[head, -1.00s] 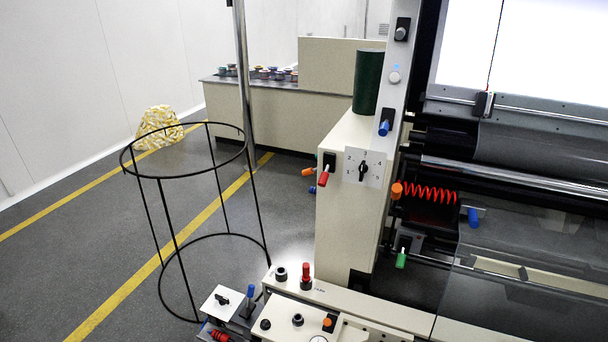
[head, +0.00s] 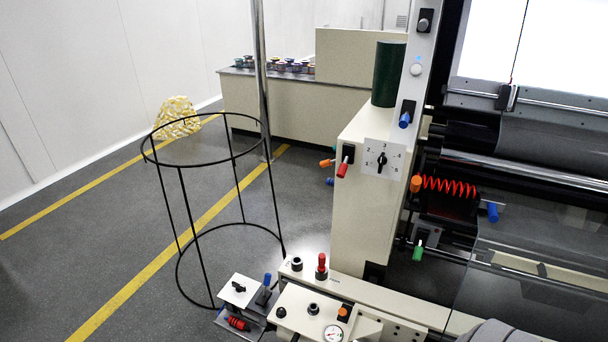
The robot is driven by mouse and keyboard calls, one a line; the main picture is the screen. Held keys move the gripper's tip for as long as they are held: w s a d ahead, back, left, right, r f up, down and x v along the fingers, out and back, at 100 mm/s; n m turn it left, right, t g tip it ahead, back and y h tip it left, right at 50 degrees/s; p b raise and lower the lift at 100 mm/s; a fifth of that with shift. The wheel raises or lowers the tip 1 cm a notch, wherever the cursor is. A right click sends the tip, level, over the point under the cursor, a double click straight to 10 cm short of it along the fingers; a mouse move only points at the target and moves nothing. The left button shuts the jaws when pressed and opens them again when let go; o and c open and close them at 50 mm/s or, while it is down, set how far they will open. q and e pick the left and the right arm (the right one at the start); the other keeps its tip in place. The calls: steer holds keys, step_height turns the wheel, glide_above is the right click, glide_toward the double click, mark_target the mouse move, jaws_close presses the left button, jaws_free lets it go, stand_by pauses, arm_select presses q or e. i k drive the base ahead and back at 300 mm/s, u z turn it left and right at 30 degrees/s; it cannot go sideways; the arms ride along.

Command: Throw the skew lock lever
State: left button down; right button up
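Several coloured levers show on the machine, and I cannot read a label that tells which is the skew lock lever. A red-handled lever (head: 343,168) sits on the cream cabinet, left of a dial plate. A blue-handled lever (head: 404,119) is on the grey upright. An orange handle (head: 416,184) stands left of a red coil. A green-handled lever (head: 418,252) hangs below it, and a blue handle (head: 492,212) is to the right. A small blue-topped lever (head: 267,281) stands at the low front box. Neither gripper can be made out.
A black wire hoop stand (head: 205,163) stands on the floor at left. A grey rounded part, possibly mine, shows at the bottom right edge.

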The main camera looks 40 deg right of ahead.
mark_target(341, 171)
steer(key=i, duration=1.05)
steer(key=z, duration=3.35)
